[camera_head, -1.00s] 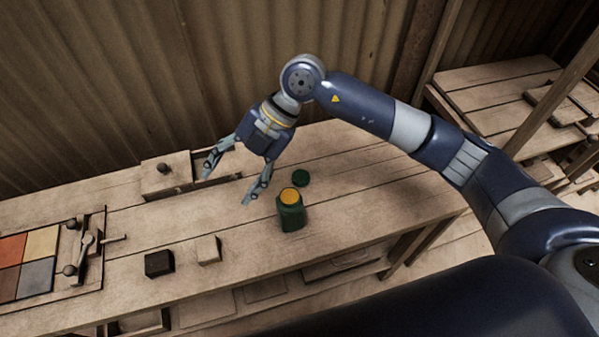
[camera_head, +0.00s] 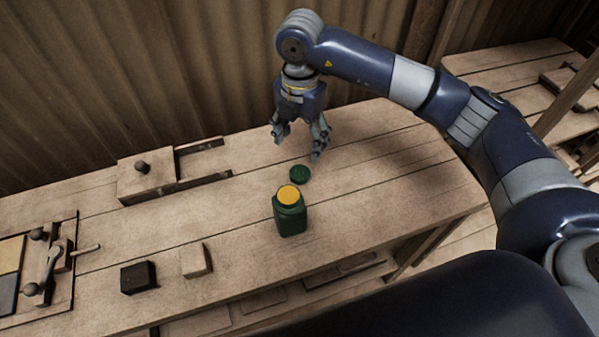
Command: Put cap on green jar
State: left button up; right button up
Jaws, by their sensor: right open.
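The green jar (camera_head: 290,217) stands upright on the wooden bench, with a yellow-orange top face showing and no cap on it. The green cap (camera_head: 300,174) lies on the bench just behind the jar. My right gripper (camera_head: 296,146) is open and empty, fingers pointing down, behind and a little above the cap. It does not appear to touch the cap. My left gripper is not in view.
A dark cube (camera_head: 138,278) and a pale wooden block (camera_head: 196,261) stand left of the jar. A wooden box with a knob (camera_head: 147,177) and a slotted rail lies at the back left. A tile press (camera_head: 55,265) is at the far left. The bench right of the jar is clear.

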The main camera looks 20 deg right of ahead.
send_over(299, 174)
notch_tip(299, 174, down, 4)
jog(key=shift+w+d+f+p, duration=0.1)
jog(key=shift+d+f+p, duration=0.05)
jog(key=shift+f+p, duration=0.15)
jog(key=shift+f, duration=0.5)
jog(key=f+p, duration=0.1)
jog(key=f, duration=0.3)
jog(key=shift+a+f+p, duration=0.2)
jog(key=shift+f+p, duration=0.2)
jog(key=shift+f, duration=0.25)
jog(key=shift+c, duration=0.3)
jog(key=c, duration=0.7)
